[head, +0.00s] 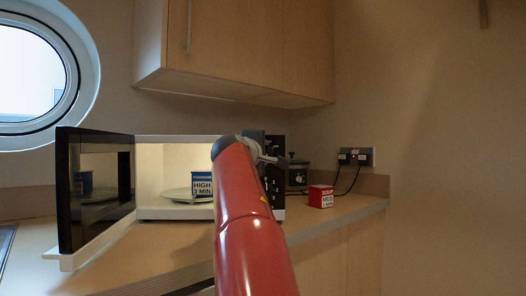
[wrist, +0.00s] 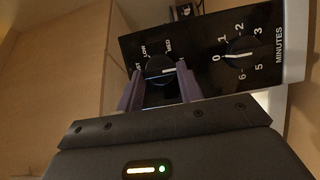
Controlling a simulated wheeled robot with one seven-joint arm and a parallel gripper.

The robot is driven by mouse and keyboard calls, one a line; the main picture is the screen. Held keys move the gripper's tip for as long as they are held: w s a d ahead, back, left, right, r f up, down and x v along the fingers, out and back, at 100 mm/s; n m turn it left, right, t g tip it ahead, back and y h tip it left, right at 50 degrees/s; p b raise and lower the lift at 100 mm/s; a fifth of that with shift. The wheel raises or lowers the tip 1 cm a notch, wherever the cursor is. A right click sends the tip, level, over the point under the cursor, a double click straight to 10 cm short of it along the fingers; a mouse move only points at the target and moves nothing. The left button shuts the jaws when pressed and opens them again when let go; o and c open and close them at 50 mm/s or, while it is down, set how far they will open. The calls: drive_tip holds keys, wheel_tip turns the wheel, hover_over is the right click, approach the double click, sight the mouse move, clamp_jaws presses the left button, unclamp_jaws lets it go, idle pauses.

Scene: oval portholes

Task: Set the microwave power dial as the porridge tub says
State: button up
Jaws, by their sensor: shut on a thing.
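A tub with a blue band (head: 202,185) stands on the plate inside the open microwave (head: 150,212). Its label reads HIGH, 3 MIN; the small word on the band looks like PORRIDGE. In the wrist view my gripper (wrist: 160,92) is shut on the power dial (wrist: 160,67) on the black panel. The dial's white mark lies on its right side, clockwise past MED. LOW and MED are readable; a label at left is cut off, and no HIGH label is visible beside my finger. In the head view my red arm hides most of the panel.
The minutes dial (wrist: 240,50) beside it has its mark toward 0. The microwave door (head: 95,190) stands open at left. A red SOUP tub (head: 321,196), labelled MED, 2 MIN, sits on the counter (head: 345,210) at right. A socket (head: 356,157) with cables is behind.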

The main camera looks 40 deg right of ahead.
idle(0.3)
drive_tip(key=o, duration=1)
drive_tip(key=b+v, duration=0.2)
drive_tip(key=v, duration=0.5)
drive_tip(key=shift+s+a+b, duration=0.25)
drive_tip(key=shift+a+b, duration=0.05)
drive_tip(key=shift+b, duration=0.05)
